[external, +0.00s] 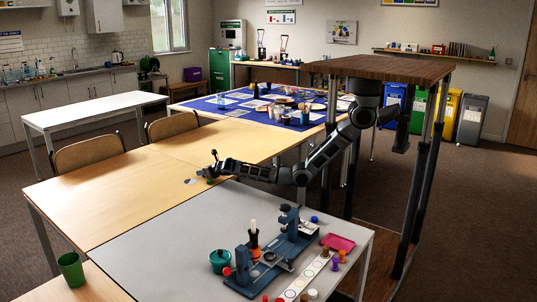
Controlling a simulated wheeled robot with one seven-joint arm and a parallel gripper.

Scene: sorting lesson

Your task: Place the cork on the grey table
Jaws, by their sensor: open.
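The grey table (150,248) stands in the foreground, with its left part bare. My gripper (208,171) is open at the end of my outstretched arm, low over the wooden table (120,208) near its border with the grey table. A small dark green thing (210,179) shows right under the gripper; whether it touches the fingers is unclear. I cannot pick out the cork for certain. A small beige piece (313,294) stands at the grey table's front edge and is too small to name. Anything between the fingers is too small to make out.
A blue-grey bench device (272,262), a teal pot (219,260), a pink tray (338,242) and a white strip with small coloured pieces (305,278) crowd the grey table's right side. A green cup (71,268) stands at front left. A small grey disc (190,181) lies beside the gripper.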

